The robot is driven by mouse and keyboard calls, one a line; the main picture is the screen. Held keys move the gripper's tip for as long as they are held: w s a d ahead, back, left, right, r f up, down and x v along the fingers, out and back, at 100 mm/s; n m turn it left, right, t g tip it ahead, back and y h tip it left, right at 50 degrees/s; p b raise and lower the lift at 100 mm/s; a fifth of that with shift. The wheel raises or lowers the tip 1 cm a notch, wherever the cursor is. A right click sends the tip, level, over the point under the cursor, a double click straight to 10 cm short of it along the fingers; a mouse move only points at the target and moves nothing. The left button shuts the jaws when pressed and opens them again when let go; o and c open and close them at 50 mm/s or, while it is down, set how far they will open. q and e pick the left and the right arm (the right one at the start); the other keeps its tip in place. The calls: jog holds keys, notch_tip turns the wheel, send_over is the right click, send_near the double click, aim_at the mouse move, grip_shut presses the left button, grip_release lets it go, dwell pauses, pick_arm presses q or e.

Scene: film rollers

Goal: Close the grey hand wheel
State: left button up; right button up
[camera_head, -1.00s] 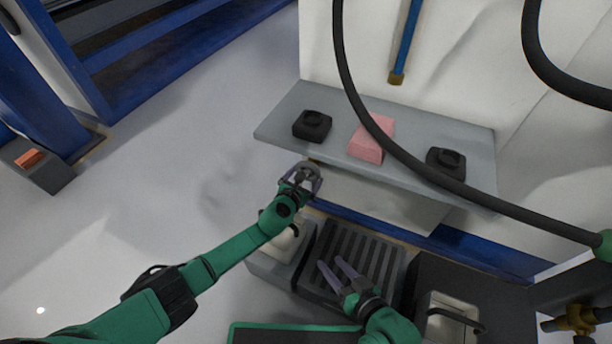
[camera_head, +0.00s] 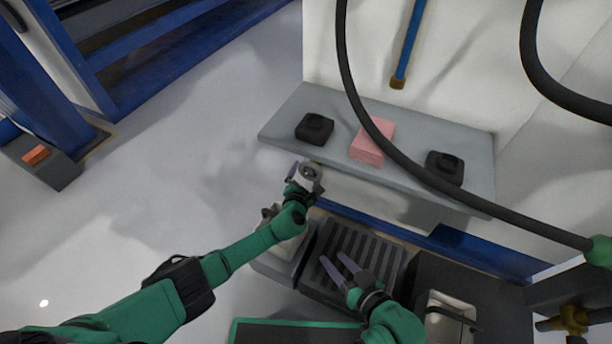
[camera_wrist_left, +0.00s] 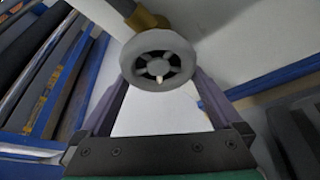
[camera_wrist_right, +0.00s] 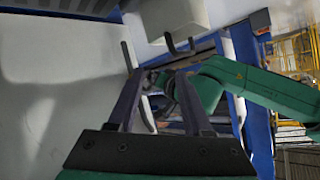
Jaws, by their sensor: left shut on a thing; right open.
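The grey hand wheel (camera_wrist_left: 158,60) is a round ring with spokes and a pale mark at its lower rim, on a brass-coloured fitting and dark pipe in the left wrist view. My left gripper (camera_wrist_left: 158,88) has its two purple fingers on either side of the wheel, shut on its rim. In the head view my left gripper (camera_head: 306,177) is at the wheel, just below the shelf's front left edge, and largely covers it. My right gripper (camera_head: 338,268) is open and empty above the dark ribbed tray. It also shows open in the right wrist view (camera_wrist_right: 160,78).
The grey shelf (camera_head: 285,125) carries two black blocks (camera_head: 315,128) (camera_head: 445,167) and a pink block (camera_head: 371,143). A black hose (camera_head: 420,184) hangs across the shelf's front. The ribbed tray (camera_head: 352,258) lies below. Open floor is at left.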

pick_arm(q)
jog(key=o, duration=0.9)
jog(key=shift+s+r+p, duration=0.25)
jog(key=shift+s+p, duration=0.1)
jog(key=shift+p, duration=0.05)
jog(key=shift+s+a+r+p, duration=0.2)
jog(key=shift+s+p, duration=0.35)
jog(key=shift+s, duration=0.1)
jog(key=p+v, duration=0.6)
jog(key=v, duration=0.6)
jog(key=shift+s, duration=0.25)
pick_arm(e)
jog(key=s+d+r+g+h, duration=0.2)
jog(key=d+g+h, duration=0.1)
jog(key=d, duration=0.4)
jog(key=s+d+r+g+h, duration=0.3)
jog(key=d+g, duration=0.3)
jog(key=d, duration=0.1)
jog(key=shift+s+r, duration=0.15)
jog(key=shift+r, duration=0.05)
